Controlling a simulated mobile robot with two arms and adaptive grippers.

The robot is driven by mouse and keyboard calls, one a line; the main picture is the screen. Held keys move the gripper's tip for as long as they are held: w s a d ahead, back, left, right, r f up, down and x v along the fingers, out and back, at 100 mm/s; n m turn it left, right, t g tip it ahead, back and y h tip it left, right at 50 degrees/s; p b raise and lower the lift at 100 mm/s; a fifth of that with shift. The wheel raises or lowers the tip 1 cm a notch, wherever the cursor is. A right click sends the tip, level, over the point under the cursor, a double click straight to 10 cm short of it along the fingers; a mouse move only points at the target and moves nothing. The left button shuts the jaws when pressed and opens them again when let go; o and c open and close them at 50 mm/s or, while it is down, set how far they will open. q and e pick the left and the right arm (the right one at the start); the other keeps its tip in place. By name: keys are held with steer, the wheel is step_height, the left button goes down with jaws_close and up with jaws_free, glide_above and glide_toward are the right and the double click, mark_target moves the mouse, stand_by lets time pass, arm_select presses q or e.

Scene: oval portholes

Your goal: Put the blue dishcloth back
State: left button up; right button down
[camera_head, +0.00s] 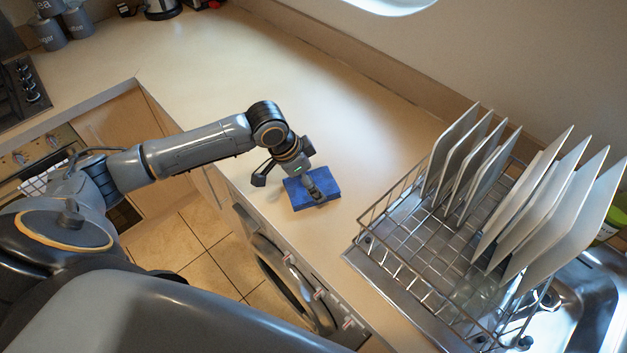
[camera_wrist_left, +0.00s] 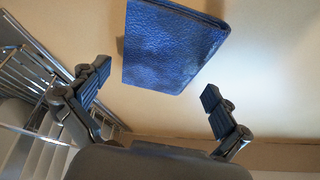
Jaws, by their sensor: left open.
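The blue dishcloth (camera_head: 326,184) lies folded flat on the pale worktop, close to its front edge above the washing machine. In the left wrist view the dishcloth (camera_wrist_left: 170,45) shows ahead of the fingertips, with its folded edge to the right. My left gripper (camera_head: 290,189) is over the dishcloth and points down at it, and part of the cloth is hidden behind it. In the left wrist view the gripper (camera_wrist_left: 156,84) is open, its two fingers wide apart with nothing between them. My right gripper is not in view.
A wire dish rack (camera_head: 400,235) with several white plates (camera_head: 545,205) stands right of the dishcloth, beside the sink (camera_head: 590,300). Grey canisters (camera_head: 48,33) and a kettle (camera_head: 161,8) stand at the back left. The worktop behind the dishcloth is clear.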

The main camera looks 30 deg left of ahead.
arm_select(q)
steer(key=b+v, duration=0.1)
steer(key=v, duration=0.9)
steer(key=shift+r, duration=0.25)
steer(key=shift+s, duration=0.1)
stand_by(1.8)
